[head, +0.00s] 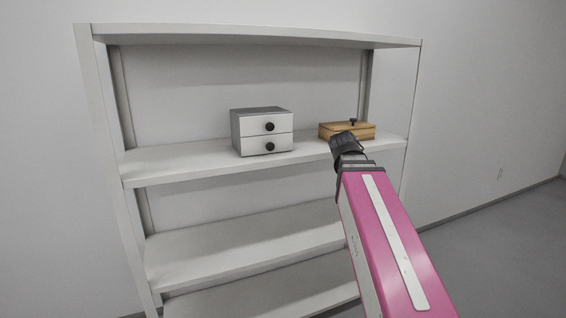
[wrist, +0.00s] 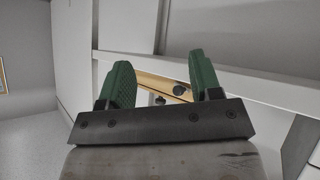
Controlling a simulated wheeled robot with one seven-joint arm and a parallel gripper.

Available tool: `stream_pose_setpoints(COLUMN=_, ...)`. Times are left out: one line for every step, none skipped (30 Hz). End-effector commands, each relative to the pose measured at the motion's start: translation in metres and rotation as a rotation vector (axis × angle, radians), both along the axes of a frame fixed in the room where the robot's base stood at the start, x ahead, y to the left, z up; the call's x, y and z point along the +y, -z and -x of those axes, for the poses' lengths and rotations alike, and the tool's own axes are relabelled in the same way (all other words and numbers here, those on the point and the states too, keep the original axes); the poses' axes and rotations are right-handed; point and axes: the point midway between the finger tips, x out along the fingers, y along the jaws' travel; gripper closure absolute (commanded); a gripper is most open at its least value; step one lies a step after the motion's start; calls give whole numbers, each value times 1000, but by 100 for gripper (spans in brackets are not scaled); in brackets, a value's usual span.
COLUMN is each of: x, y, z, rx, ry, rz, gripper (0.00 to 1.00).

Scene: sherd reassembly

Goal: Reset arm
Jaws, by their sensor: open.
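My arm is pink with a white stripe and reaches up from the lower right in the head view. Its dark wrist end is in front of the shelf, just below and left of the wooden box. The fingers cannot be made out there. In the wrist view my gripper (wrist: 160,85) shows two green fingers, apart and with nothing held between them. Beyond them is part of the wooden box (wrist: 150,80) with dark knobs. In the head view the wooden box (head: 352,129) has a dark knob on top and sits on the shelf's right part.
A white shelf unit (head: 215,165) stands against the wall. A small grey-white cabinet (head: 263,131) with two drawers and black knobs sits left of the wooden box. The lower shelf boards (head: 245,240) look bare. Open grey floor (head: 500,260) lies to the right.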

Motion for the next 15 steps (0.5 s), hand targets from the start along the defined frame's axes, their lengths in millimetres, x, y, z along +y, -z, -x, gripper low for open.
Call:
stream_pose_setpoints(x=1, y=23, z=1, rx=42, ry=-5, rz=-11, gripper=42)
stream_pose_setpoints(x=2, y=35, z=2, rx=65, ry=-8, rz=-19, gripper=42)
stream_pose_setpoints(x=3, y=50, z=4, rx=94, ry=-11, rz=-29, gripper=42)
stream_pose_setpoints(x=4, y=62, z=5, rx=117, ry=-13, rz=-37, gripper=42)
stream_pose_setpoints(x=5, y=73, z=7, rx=140, ry=-16, rz=-46, gripper=42)
stream_pose_setpoints(x=7, y=88, z=9, rx=169, ry=-20, rz=-54, gripper=42)
stream_pose_setpoints(x=8, y=100, z=11, rx=193, ry=-23, rz=-63, gripper=42)
stream_pose_setpoints(x=9, y=111, z=14, rx=215, ry=-25, rz=-71, gripper=42)
stream_pose_setpoints(x=10, y=126, z=17, rx=245, ry=-28, rz=-82, gripper=42)
stream_pose_setpoints(x=11, y=137, z=19, rx=267, ry=-30, rz=-91, gripper=42)
stream_pose_setpoints(x=12, y=148, z=22, rx=289, ry=-33, rz=-98, gripper=42)
stream_pose_setpoints(x=14, y=163, z=27, rx=319, ry=-37, rz=-109, gripper=42)
stream_pose_setpoints(x=15, y=174, z=30, rx=342, ry=-40, rz=-118, gripper=42)
stream_pose_setpoints(x=16, y=184, z=33, rx=364, ry=-42, rz=-126, gripper=42)
stream_pose_setpoints(x=17, y=199, z=38, rx=393, ry=-45, rz=-137, gripper=42)
